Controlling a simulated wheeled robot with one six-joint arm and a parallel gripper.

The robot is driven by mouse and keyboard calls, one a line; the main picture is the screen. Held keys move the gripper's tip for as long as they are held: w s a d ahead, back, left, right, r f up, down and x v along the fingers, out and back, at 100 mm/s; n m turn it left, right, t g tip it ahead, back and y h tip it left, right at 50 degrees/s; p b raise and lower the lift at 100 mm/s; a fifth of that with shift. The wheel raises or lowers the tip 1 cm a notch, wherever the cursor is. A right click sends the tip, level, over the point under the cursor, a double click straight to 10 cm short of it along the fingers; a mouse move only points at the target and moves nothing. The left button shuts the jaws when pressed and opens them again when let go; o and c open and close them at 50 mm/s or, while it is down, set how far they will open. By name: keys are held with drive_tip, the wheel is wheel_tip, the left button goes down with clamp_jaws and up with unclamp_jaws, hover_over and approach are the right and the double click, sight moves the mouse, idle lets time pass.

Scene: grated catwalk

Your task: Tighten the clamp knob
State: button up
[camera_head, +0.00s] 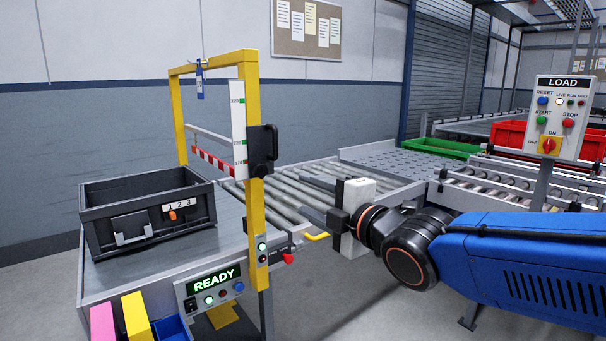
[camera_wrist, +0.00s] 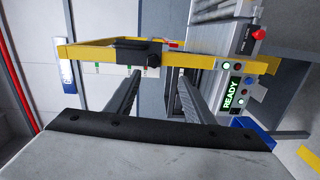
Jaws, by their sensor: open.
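A black clamp block (camera_head: 261,150) with a handle-like part sits on the right post of a yellow frame (camera_head: 252,215), beside a white scale plate (camera_head: 238,118). My gripper (camera_head: 302,195) is open and empty, to the right of the post and a little lower than the clamp, apart from both. In the wrist view, the clamp block (camera_wrist: 138,50) lies beyond the fingertips (camera_wrist: 160,78), on the yellow post, which runs sideways there.
A black crate (camera_head: 150,222) stands on the bench at left. A panel (camera_head: 213,289) reads READY, with a red knob (camera_head: 288,258) nearby. A roller conveyor (camera_head: 300,186) runs behind my gripper. A LOAD control box (camera_head: 557,118) stands at right. Open floor lies below my arm.

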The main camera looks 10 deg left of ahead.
sight(262, 171)
drive_tip(key=shift+n+y, duration=0.4)
drive_tip(key=shift+n, duration=0.1)
drive_tip(key=x, duration=1.7)
drive_tip(key=shift+s+a+r, duration=0.15)
drive_tip(key=shift+a+r, duration=0.2)
drive_tip(key=shift+a, duration=0.1)
drive_tip(key=shift+c, duration=0.6)
drive_tip(key=c, duration=0.9)
